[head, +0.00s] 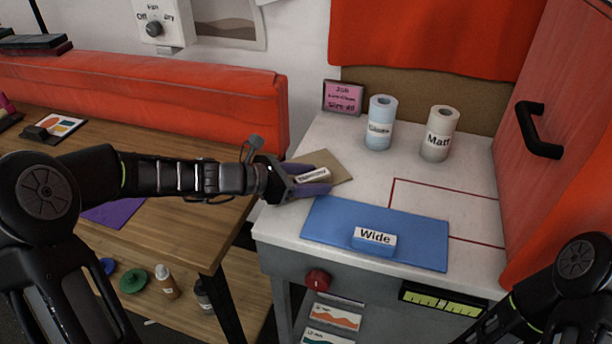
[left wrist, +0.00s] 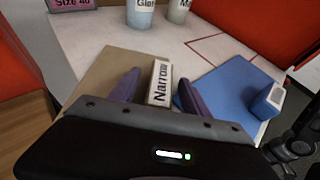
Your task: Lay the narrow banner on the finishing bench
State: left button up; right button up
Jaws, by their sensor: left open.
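The narrow banner (head: 337,163) is a tan sheet at the left edge of a white-topped bench (head: 351,139). A white block marked "Narrow" stands on it; this block shows in the left wrist view (left wrist: 160,83). My left gripper (head: 314,178) is open, with its purple fingers on either side of the block, partly hiding it in the head view. In the left wrist view a gap shows between block and fingers. A blue sheet with a block marked "Wide" (head: 374,237) lies beside it. My right arm shows at the lower right; its gripper is out of view.
Two rolls, a bluish one (head: 381,124) and one marked "Matt" (head: 439,134), stand at the back. A pink sign (head: 343,98) is behind them to the left. A red panel with a black handle (head: 539,130) bounds the right. A wooden table (head: 190,220) is at left.

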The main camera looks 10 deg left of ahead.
pick_arm(q)
jog(key=shift+w+d+f, duration=0.1)
jog(key=shift+w+d, duration=0.05)
jog(key=shift+c, duration=0.2)
dwell(0.3)
grip_shut()
dwell(0.4)
